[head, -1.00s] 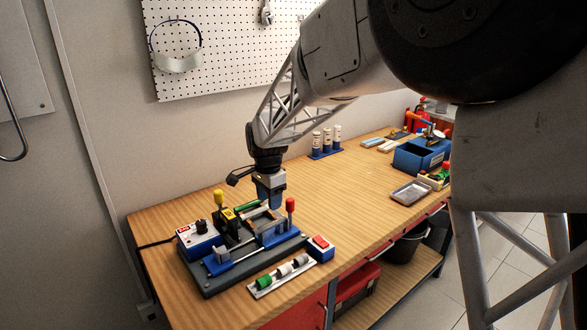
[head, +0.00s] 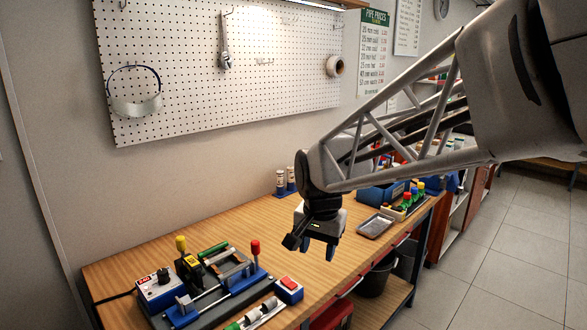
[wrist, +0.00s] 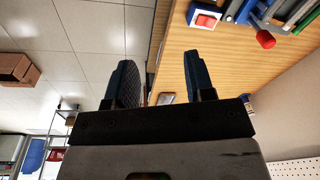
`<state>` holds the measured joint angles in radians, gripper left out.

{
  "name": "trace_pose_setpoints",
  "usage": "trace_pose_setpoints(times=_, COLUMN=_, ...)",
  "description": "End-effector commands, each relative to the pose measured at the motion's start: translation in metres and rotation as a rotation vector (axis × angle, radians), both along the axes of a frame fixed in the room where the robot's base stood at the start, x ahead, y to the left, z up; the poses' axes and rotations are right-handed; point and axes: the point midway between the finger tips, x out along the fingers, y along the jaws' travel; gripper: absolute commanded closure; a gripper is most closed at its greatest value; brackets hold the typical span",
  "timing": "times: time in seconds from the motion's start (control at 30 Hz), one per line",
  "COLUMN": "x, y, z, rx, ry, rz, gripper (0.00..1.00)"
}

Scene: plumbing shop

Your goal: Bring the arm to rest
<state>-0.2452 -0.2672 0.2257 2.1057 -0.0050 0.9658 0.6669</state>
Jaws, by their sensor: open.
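My gripper (head: 319,250) hangs in the air over the front part of the wooden bench (head: 232,215), to the right of the blue-and-grey fixture (head: 215,290). It is apart from everything on the bench. In the wrist view, its two dark fingers stand wide apart with nothing between them (wrist: 160,70). Behind them in that view are the bench edge and the tiled floor.
A red-button box (head: 289,290) and a rack with short pipe pieces (head: 254,315) lie by the fixture. A metal tray (head: 376,226), a blue bin (head: 380,194) and white-capped bottles (head: 286,182) stand farther back. The bench middle is clear.

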Motion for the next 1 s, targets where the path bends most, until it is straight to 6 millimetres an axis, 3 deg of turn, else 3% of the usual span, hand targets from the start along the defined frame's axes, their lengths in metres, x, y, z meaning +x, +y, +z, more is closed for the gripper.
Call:
trace_pose_setpoints(times=0.2, x=-0.052, y=-0.043, z=0.007, rx=-0.013, ry=-0.032, rz=0.084, gripper=0.51)
trace_pose_setpoints(times=0.5, x=-0.124, y=-0.089, z=0.005, rx=-0.041, ry=-0.073, rz=0.208, gripper=0.51)
trace_pose_setpoints(times=0.8, x=-0.193, y=-0.122, z=-0.010, rx=-0.078, ry=-0.108, rz=0.325, gripper=0.51)
trace_pose_setpoints(times=1.0, x=-0.220, y=-0.132, z=-0.018, rx=-0.095, ry=-0.122, rz=0.375, gripper=0.51)
